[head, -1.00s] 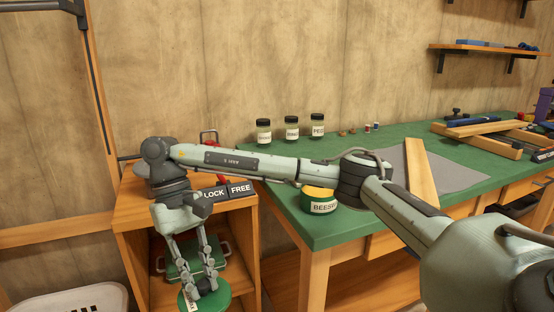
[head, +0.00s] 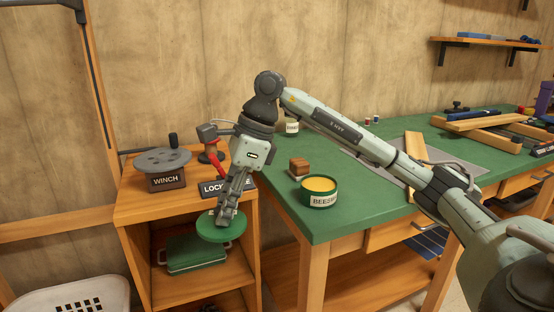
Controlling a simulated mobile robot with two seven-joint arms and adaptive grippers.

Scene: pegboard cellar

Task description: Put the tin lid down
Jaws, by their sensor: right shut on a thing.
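The tin lid (head: 219,231) is a flat green disc. My right gripper (head: 226,219) points down and is shut on it, holding it roughly level in front of the wooden cabinet, just below its top's front edge. Part of the lid is hidden by the fingers. The open green tin (head: 323,200), its label partly reading "BEES", stands on the green workbench to the right, with yellow wax showing inside. My left gripper is not in view.
The cabinet top (head: 135,206) holds a winch (head: 164,170), a red-handled lever (head: 216,163) and a LOCK sign (head: 211,189). A green box (head: 197,254) sits on the shelf below. A brown block (head: 299,167) stands behind the tin. The bench's front left corner (head: 309,228) is clear.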

